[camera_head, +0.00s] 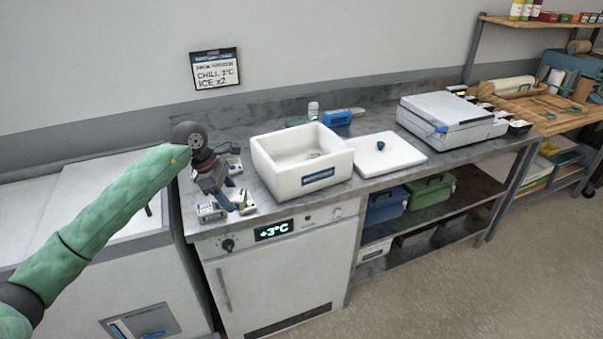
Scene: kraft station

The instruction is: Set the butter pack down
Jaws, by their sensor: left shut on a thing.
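My left gripper (236,203) reaches in from the left and points down over the counter's left end. It is shut on a small whitish pack, the butter pack (247,206), at the counter's front edge. I cannot tell if the pack touches the counter. A similar pack (210,211) lies just left of the fingers, and another pale pack (235,164) sits behind the gripper. The gripper and wrist hide part of this area. My right gripper is not in view.
An open white foam box (268,165) stands right of the gripper, with its lid (405,153) flat beside it. A blue item (337,118) lies behind. A grey-white machine (450,118) stands further right. The chiller (280,280) below reads +3°C. Free counter is narrow between packs and box.

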